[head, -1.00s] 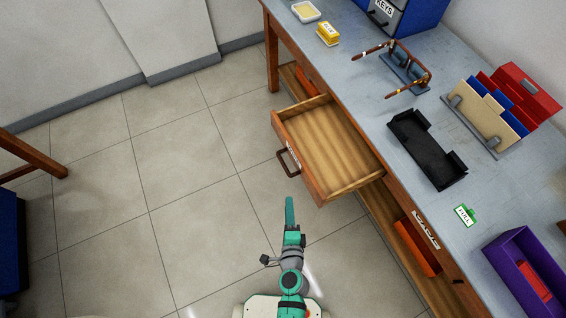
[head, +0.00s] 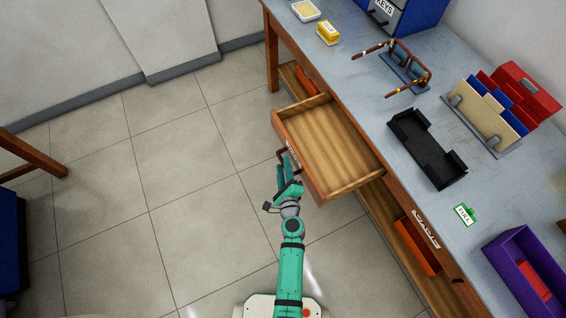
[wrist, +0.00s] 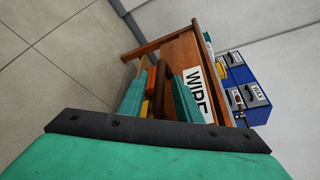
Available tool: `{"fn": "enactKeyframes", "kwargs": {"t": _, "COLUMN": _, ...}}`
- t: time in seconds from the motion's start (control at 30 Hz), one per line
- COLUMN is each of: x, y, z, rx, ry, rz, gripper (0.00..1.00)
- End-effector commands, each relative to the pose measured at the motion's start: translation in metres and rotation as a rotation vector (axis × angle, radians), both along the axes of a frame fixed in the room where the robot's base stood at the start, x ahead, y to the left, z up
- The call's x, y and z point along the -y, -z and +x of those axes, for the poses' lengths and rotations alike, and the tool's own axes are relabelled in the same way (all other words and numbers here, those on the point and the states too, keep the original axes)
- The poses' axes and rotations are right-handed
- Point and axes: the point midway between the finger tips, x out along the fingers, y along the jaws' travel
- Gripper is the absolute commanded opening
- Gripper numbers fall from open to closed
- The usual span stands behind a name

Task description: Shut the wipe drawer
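The wipe drawer (head: 325,140) is pulled out from the table's front, and its wooden tray looks empty. Its front carries a white WIPE label (wrist: 196,92) and a dark brown handle (wrist: 161,78). My gripper (head: 284,172) is at the drawer front, by the handle. In the wrist view my gripper (wrist: 159,98) has its two teal fingers apart, with the handle showing between them. I cannot tell whether either finger touches the handle. In the head view the handle is partly hidden behind my gripper.
An orange bin (head: 417,246) sits on the shelf below. The floor left of the drawer is clear.

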Motion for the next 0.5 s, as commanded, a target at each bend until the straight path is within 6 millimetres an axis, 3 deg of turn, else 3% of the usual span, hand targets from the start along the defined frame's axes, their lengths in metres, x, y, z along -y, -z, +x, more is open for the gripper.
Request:
{"fn": "enactKeyframes", "kwargs": {"t": 0.2, "x": -0.003, "y": 0.004, "z": 0.019, "rx": 0.0, "ry": 0.0, "rz": 0.0, "gripper": 0.31}}
{"fn": "enactKeyframes", "kwargs": {"t": 0.5, "x": -0.004, "y": 0.005, "z": 0.022, "rx": 0.0, "ry": 0.0, "rz": -0.001, "gripper": 0.31}}
